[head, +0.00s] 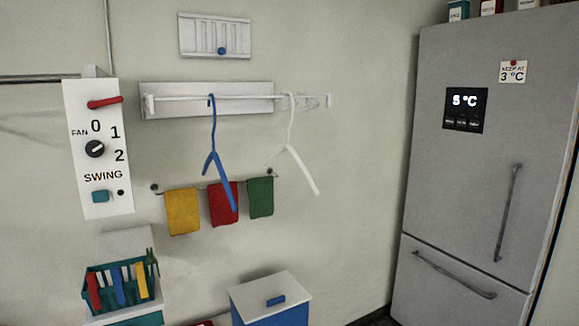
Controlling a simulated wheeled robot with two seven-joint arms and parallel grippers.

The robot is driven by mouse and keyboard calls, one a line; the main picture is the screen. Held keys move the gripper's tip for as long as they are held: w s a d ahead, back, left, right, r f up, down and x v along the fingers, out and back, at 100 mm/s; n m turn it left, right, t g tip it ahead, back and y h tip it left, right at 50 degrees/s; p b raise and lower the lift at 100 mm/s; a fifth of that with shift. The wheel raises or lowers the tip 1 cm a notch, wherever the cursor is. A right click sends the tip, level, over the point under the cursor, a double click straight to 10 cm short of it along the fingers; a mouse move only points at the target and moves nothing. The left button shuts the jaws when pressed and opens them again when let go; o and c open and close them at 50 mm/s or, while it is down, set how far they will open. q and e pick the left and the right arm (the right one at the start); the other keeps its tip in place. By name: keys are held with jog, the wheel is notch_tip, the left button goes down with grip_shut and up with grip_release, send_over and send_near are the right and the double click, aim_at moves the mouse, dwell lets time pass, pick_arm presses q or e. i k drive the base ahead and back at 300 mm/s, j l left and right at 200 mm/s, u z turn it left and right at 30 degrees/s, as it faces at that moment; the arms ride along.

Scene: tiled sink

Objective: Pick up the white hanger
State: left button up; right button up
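The white hanger (298,167) hangs by its hook from the right part of a white wall rail (232,97). Its body slants down to the right, in front of the bare wall. A blue hanger (217,171) hangs from the same rail to its left, with a clear gap between the two. Neither of my grippers shows in the head view.
Yellow (182,212), red (223,204) and green cloths (260,197) hang behind and below the hangers. A grey fridge (485,170) stands at the right. A blue bin with a white lid (270,292) stands below. A control panel (98,150) is at the left.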

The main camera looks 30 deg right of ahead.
aim_at(297, 158)
jog(key=i+j+z, duration=0.15)
jog(key=i, duration=0.2)
jog(key=i+z, duration=0.15)
jog(key=i, duration=0.25)
jog(key=i+j+z, duration=0.15)
jog(key=i+j, duration=0.1)
jog(key=i, duration=0.1)
